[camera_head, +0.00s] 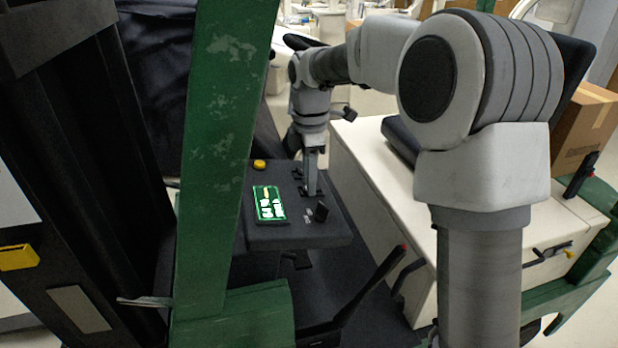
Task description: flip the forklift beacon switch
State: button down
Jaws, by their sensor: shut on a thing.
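The forklift's dark console (300,236) is near the middle of the view. It carries a lit green-and-white display (269,203), a yellow knob (259,165) and several small black switches, one of them at the front right (321,211). My gripper (311,191) points down onto the console's right part, among the switches. Its fingers are shut on a small switch, which they mostly hide. No label shows which switch is the beacon's, and the switch's position cannot be made out.
A green post (226,120) rises left of the console. A cream forklift body (368,175) with a black seat stands to the right. A black lever with a red tip (375,280) stands in front of the console. A cardboard box (590,125) is at far right.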

jog(key=shift+d+r+y+p, duration=0.1)
jog(key=shift+d+y+p, duration=0.15)
jog(key=shift+y+p, duration=0.25)
jog(key=shift+w+d+g+y, duration=0.1)
jog(key=shift+d+g+y, duration=0.1)
jog(key=shift+y, duration=0.55)
jog(key=shift+d+g+y, duration=0.1)
jog(key=shift+g+y, duration=0.1)
jog(key=shift+y, duration=0.55)
jog(key=c, duration=0.6)
grip_release()
jog(key=shift+c, duration=0.2)
jog(key=v, duration=1.7)
jog(key=shift+p, duration=0.45)
jog(key=shift+r, duration=0.15)
